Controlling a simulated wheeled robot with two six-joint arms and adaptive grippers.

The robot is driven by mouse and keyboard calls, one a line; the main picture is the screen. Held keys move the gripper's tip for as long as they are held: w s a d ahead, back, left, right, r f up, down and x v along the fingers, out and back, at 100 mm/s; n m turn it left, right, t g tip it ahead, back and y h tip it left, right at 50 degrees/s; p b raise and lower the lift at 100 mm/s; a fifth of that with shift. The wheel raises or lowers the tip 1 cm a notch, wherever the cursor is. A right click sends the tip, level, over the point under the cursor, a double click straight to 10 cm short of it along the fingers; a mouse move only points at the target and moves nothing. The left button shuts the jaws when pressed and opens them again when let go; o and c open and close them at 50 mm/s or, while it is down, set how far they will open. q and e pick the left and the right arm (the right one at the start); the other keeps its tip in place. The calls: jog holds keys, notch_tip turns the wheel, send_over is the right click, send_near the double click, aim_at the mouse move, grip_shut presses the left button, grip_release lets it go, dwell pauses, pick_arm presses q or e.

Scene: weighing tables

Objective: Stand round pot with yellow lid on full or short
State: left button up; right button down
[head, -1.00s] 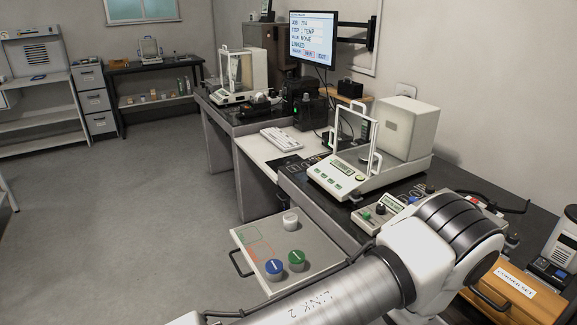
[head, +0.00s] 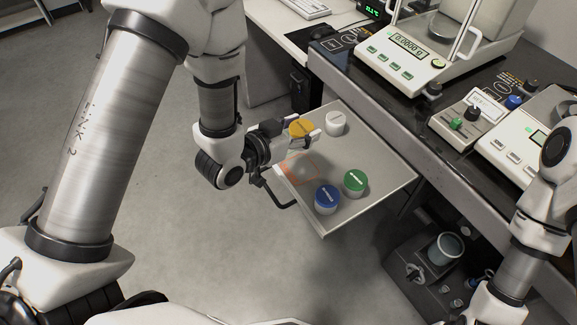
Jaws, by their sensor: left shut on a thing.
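The round pot with the yellow lid (head: 300,128) is upright between the fingers of my left gripper (head: 302,132), over the far left part of a pull-out board (head: 378,171). The fingers are shut on it, and the gripper hides part of its body. I cannot tell whether its base touches the board. An orange-red outlined area (head: 303,171) on the board lies bare just in front of it. I can read no "full" or "short" label there. My right arm is at the right edge; its gripper is not visible.
On the board stand a white-lidded pot (head: 336,123), a green-lidded pot (head: 355,183) and a blue-lidded pot (head: 327,199). A balance (head: 406,62) and a control box (head: 472,117) stand on the dark bench behind. A bin (head: 445,248) is below at the right.

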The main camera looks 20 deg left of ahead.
pick_arm(q)
notch_tip(320, 180, down, 10)
jog(key=shift+s+r+b, duration=0.1)
jog(key=shift+r+b, duration=0.15)
jog(key=shift+b, duration=0.05)
jog(key=shift+r, duration=0.1)
jog(key=o, duration=1.3)
jog(key=shift+f, duration=0.2)
